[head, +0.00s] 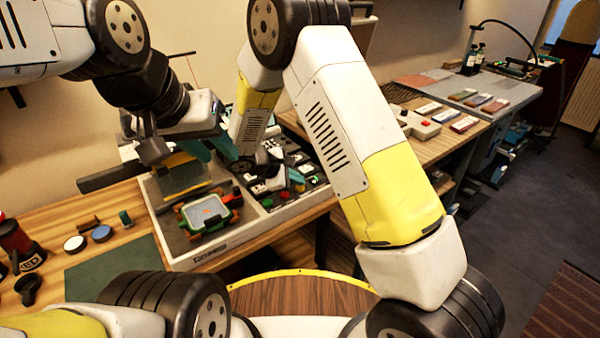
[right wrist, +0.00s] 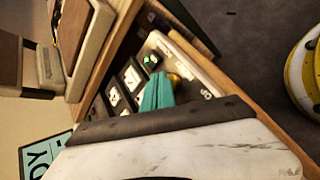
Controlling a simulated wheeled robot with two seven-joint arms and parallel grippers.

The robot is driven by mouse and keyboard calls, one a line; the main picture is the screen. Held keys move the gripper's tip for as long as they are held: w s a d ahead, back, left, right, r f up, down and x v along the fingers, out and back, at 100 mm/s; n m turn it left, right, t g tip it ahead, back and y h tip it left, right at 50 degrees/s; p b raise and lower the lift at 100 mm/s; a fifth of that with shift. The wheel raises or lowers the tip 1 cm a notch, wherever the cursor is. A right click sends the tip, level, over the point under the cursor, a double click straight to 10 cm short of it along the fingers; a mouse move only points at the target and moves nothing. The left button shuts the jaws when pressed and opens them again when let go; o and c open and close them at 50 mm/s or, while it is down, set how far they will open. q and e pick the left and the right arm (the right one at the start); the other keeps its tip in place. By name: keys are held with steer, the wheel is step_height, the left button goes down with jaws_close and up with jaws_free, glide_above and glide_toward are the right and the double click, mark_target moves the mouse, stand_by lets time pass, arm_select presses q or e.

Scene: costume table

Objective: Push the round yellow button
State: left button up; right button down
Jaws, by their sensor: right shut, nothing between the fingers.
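The round yellow button (right wrist: 174,79) shows in the right wrist view, partly covered by my right gripper's teal fingers (right wrist: 157,90). The fingers are shut and empty, with their tips beside or over the button; I cannot tell if they touch it. In the head view my right gripper (head: 297,176) is low over the button panel (head: 325,192), and I cannot make out the yellow button there. My left gripper (head: 212,150) has its teal fingers apart, above the left part of the console.
A green-lit switch (right wrist: 150,60) and white-faced switches (right wrist: 112,97) are close to the right fingers. Red (head: 286,196) and green buttons (head: 268,203) are on the panel. A screen device (head: 207,213) lies to the left. The console (head: 205,252) stands on a wooden table.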

mark_target(298, 188)
steer(key=shift+r, duration=0.55)
steer(key=shift+r, duration=2.5)
steer(key=shift+r, duration=0.1)
steer(key=s+d+r+m+g+y, duration=0.3)
steer(key=s+d+r+m, duration=0.4)
steer(key=s+d+r, duration=0.3)
steer(key=s+d+r+m+t+y, duration=0.1)
steer(key=s+d+r+m+y, duration=0.1)
steer(key=s+r+m, duration=0.3)
steer(key=s+d+r+m+t+y, duration=0.2)
steer(key=s+d+r+m+y, duration=0.1)
steer(key=s, duration=0.8)
step_height(298, 188, up, 3)
steer(key=shift+f+m+y, duration=0.2)
steer(key=shift+m+y, duration=0.3)
steer(key=shift+m, duration=0.4)
